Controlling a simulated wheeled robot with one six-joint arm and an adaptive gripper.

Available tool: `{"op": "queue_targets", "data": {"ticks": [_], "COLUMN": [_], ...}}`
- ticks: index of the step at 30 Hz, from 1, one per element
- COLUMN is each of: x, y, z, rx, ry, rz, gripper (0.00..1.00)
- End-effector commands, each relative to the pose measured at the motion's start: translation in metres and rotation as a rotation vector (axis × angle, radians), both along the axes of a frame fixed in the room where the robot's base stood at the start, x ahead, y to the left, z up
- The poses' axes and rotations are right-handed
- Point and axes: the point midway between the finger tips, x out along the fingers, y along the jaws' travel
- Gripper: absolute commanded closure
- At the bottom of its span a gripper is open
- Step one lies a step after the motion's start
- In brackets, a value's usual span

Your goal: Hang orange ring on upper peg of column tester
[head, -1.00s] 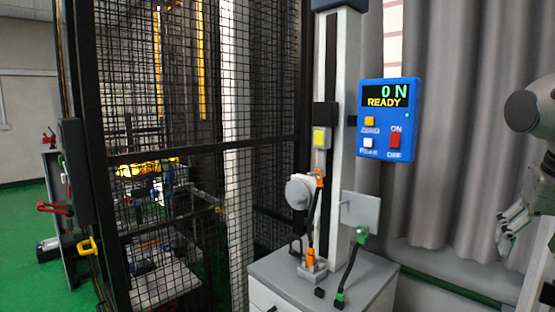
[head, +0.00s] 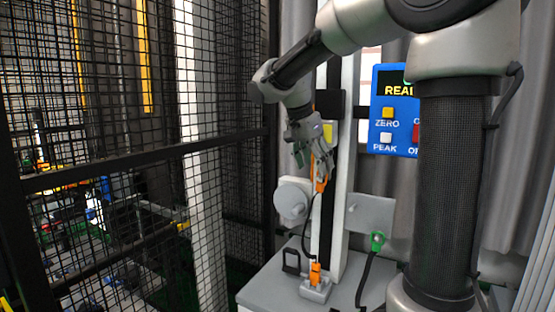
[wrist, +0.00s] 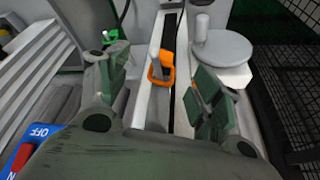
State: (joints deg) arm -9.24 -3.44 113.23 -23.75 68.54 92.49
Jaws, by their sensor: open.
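The orange ring (wrist: 161,67) shows in the wrist view between my spread fingers, in front of the column's dark slot. In the head view the ring (head: 320,178) is partly hidden by my gripper (head: 313,160), just below the carriage with the yellow label (head: 328,132). My gripper, seen in the wrist view (wrist: 160,75), is open with a finger on each side of the ring. A black cord runs down to an orange lower fitting (head: 315,272) in a grey base block. The ring appears to hang at the carriage; the upper peg itself is hidden. The column tester (head: 340,200) stands upright.
A round grey disc (head: 291,202) sits left of the column and a grey plate (head: 371,213) right of it. A green-ended cord (head: 377,240) hangs at the plate. A blue control box (head: 388,125) is close right. Black mesh fencing (head: 150,180) stands left.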

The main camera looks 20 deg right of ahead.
Motion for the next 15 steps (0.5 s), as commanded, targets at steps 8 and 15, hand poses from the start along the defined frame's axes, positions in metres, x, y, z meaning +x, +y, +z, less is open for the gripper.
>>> {"op": "queue_targets", "data": {"ticks": [8,15], "x": [0.005,0.009], "y": [-0.008,-0.022], "z": [-0.02,-0.056], "rx": [-0.004,-0.005], "ry": [-0.002,-0.001], "rz": [-0.02,-0.018], "gripper": [0.34,0.34]}}
